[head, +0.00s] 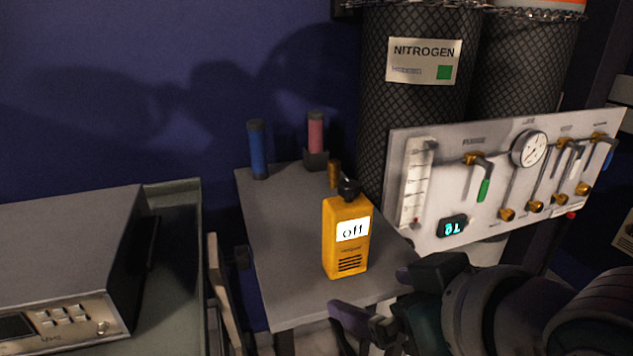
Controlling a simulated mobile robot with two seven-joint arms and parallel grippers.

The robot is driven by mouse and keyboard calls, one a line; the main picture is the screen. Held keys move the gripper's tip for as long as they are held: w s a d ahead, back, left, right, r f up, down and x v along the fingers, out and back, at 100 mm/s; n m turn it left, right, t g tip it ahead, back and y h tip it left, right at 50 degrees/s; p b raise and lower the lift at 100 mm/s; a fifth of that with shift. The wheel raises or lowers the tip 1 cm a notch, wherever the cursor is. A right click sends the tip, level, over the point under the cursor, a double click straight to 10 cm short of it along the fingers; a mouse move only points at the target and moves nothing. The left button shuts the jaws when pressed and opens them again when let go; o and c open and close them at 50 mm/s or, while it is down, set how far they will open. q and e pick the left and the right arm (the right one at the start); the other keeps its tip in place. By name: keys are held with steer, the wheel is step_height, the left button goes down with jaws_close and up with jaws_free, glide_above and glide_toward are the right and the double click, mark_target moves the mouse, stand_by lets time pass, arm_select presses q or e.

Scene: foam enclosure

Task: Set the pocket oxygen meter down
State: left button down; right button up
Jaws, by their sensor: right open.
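The pocket oxygen meter (347,236) is a yellow handheld box with a black knob on top and a white screen reading "off". It appears to stand upright on the grey table (285,225), towards its right front part. My right gripper (388,298) is at the lower right, just in front of and to the right of the meter. Its jaws are open, and a gap shows between them and the meter. The arm behind it hides the area right of the table's front corner. My left gripper is not in view.
A blue cylinder (257,150) and a red cylinder (316,137) stand at the table's back, with a small brown cylinder (334,174) behind the meter. A gauge panel (445,210) and nitrogen cylinder (410,110) rise at the right. The table's left part is clear.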

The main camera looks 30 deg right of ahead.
steer(key=s+a+f+n+g+y, duration=0.1)
steer(key=s+g, duration=0.5)
steer(key=s, duration=0.7)
steer(key=a+n, duration=0.1)
steer(key=a, duration=0.1)
steer(key=shift+a+f+n+g, duration=0.15)
steer(key=shift+a+n+g, duration=0.15)
steer(key=shift+n+g, duration=0.1)
